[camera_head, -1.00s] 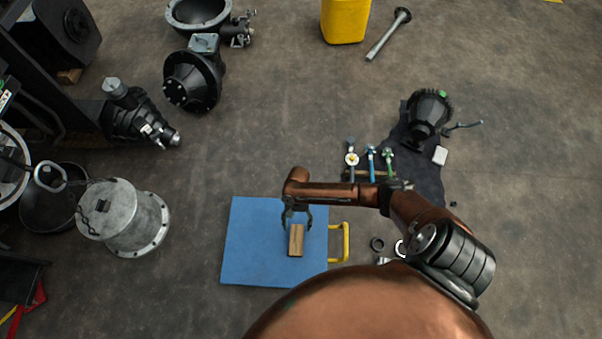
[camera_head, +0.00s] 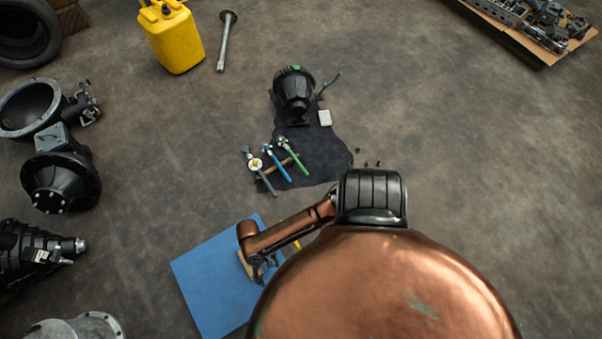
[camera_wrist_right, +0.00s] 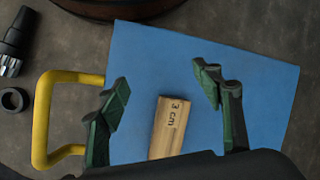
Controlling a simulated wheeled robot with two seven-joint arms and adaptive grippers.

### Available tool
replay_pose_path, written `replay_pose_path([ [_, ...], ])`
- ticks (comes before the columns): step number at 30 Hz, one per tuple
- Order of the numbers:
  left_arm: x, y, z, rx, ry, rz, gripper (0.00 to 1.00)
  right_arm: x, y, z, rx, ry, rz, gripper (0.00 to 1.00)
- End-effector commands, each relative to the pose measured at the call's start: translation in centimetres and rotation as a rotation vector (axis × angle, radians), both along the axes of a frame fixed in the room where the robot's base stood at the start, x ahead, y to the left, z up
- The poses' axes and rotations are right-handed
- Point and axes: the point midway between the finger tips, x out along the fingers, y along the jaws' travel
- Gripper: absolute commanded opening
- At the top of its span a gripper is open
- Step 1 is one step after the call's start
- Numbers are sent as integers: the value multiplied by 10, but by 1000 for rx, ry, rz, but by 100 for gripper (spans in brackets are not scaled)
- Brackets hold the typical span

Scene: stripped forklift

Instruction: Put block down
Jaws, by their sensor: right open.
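The wooden block (camera_wrist_right: 169,127), marked "3 cm", lies on a blue board (camera_wrist_right: 265,90) in the right wrist view. It sits between the spread fingers of my right gripper (camera_wrist_right: 160,95), with visible gaps on both sides. In the head view the board (camera_head: 212,285) is at the lower middle, partly covered by my arm. A sliver of the block (camera_head: 244,264) shows beside my right gripper (camera_head: 263,268). My right gripper is open and empty over the board. My left gripper is not in view.
A yellow handle (camera_wrist_right: 42,120) stands at the board's edge. A dark cloth (camera_head: 325,160) holds several tools and a black gear unit (camera_head: 294,92). A yellow canister (camera_head: 175,42) stands farther back. Black housings (camera_head: 58,180) are at left.

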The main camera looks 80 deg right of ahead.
Motion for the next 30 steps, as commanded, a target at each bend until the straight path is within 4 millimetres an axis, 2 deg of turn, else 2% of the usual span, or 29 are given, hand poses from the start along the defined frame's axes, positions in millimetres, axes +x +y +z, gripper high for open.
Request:
replay_pose_path([
  [1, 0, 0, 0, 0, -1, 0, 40, -24, 10, 6, 27, -36, 45, 60],
  [3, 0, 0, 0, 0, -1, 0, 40, -49, 13, 17, 40, -96, 112, 60],
  [7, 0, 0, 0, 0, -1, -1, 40, -88, 3, 43, 22, -199, 210, 60],
  [11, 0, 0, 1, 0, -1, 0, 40, -124, -29, 76, -51, -272, 287, 60],
  [15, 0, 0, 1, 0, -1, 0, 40, -158, -69, 109, -152, -297, 350, 60],
  [18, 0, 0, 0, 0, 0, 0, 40, -174, -90, 126, -204, -295, 383, 60],
  [21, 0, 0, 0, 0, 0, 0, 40, -183, -101, 135, -231, -292, 399, 60],
  [30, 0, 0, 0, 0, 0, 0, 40, -184, -104, 137, -237, -291, 407, 60],
])
